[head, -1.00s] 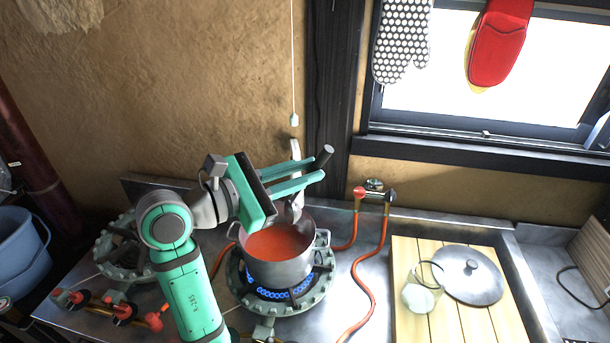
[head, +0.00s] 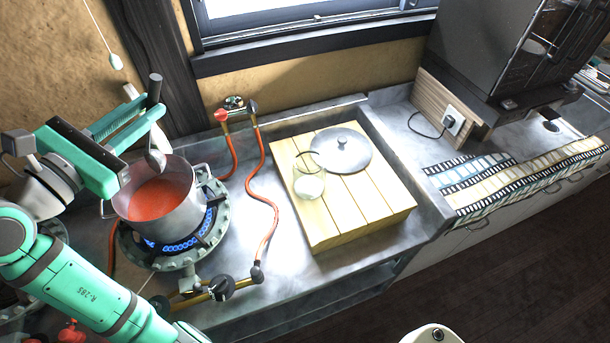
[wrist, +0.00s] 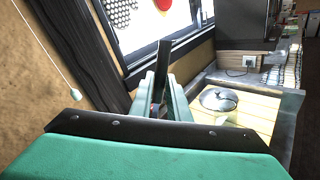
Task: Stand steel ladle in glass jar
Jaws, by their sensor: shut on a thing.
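The steel ladle has a dark handle (head: 154,92) that stands up out of my gripper (head: 148,118). My gripper is shut on the handle above the pot. The ladle's bowl (head: 155,159) hangs at the pot's far right rim; whether it touches the rim or soup I cannot tell. In the wrist view, the handle (wrist: 162,65) rises between the fingers (wrist: 165,98), and the bowl is hidden. The glass jar (head: 308,184) stands upright on a wooden board, to the right of the pot. It is clear, with something pale showing low down. I cannot pick it out in the wrist view.
The pot (head: 183,211) of red soup sits on a lit burner (head: 198,243) with blue flame. A round metal lid (head: 343,149) lies on the board (head: 345,222), right behind the jar. Red hoses (head: 272,200) run between burner and board. A window sill is behind.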

